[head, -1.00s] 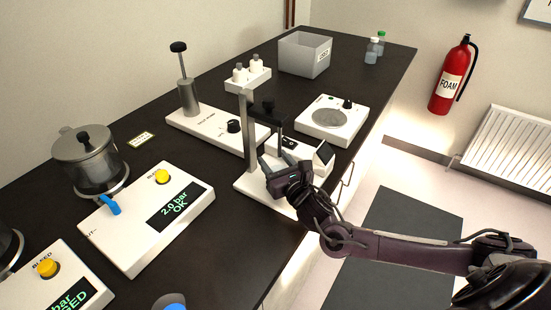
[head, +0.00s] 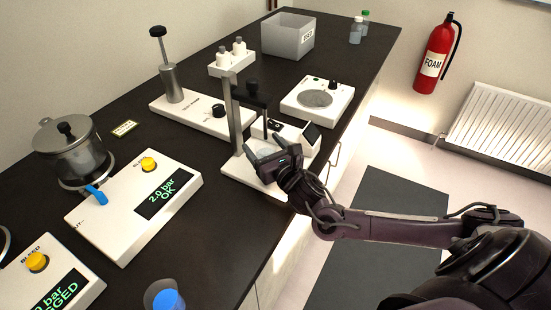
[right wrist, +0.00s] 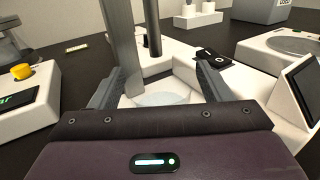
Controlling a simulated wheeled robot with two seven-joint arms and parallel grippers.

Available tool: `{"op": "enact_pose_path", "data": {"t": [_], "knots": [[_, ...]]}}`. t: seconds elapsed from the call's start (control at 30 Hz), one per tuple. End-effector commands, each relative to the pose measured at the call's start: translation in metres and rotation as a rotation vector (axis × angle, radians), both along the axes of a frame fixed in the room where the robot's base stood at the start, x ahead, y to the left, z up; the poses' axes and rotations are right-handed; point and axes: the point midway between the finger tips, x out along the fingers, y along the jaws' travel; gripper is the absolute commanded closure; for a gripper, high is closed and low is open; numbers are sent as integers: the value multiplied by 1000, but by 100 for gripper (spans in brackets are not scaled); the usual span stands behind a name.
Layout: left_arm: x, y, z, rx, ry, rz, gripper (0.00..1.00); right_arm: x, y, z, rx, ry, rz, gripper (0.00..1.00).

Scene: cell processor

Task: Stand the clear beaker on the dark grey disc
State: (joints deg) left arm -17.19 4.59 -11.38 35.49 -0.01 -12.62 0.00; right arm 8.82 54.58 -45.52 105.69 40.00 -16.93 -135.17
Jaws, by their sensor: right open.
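A clear, faint beaker (right wrist: 160,99) shows between the fingers of my right gripper in the right wrist view, low over the white base of the stand. Its outline is hard to make out, and in the head view the gripper mostly covers that spot. My right gripper (head: 272,153) is open around it, with one finger on each side; I cannot tell whether they touch it. A grey disc (head: 315,98) is set in the top of a white device farther back, with nothing on it; it also shows in the right wrist view (right wrist: 299,45). My left gripper is out of view.
The stand's upright post (head: 234,115) and dark arm rise close beside my right gripper. A small device with a dark screen (head: 311,134) is to its right. A white pump unit (head: 205,118) stands left, and a grey bin (head: 287,38) at the back.

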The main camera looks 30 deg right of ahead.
Motion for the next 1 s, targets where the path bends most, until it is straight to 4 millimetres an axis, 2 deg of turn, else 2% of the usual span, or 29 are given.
{"op": "enact_pose_path", "data": {"t": [0.3,0.5,0.7,1.0], "knots": [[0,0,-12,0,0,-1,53,-69,0,-4,0,6,3,29],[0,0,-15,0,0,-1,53,-99,0,-2,1,4,1,29],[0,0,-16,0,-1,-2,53,-109,-1,-1,2,1,0,29],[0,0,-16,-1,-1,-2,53,-109,-1,0,2,1,0,29]]}}
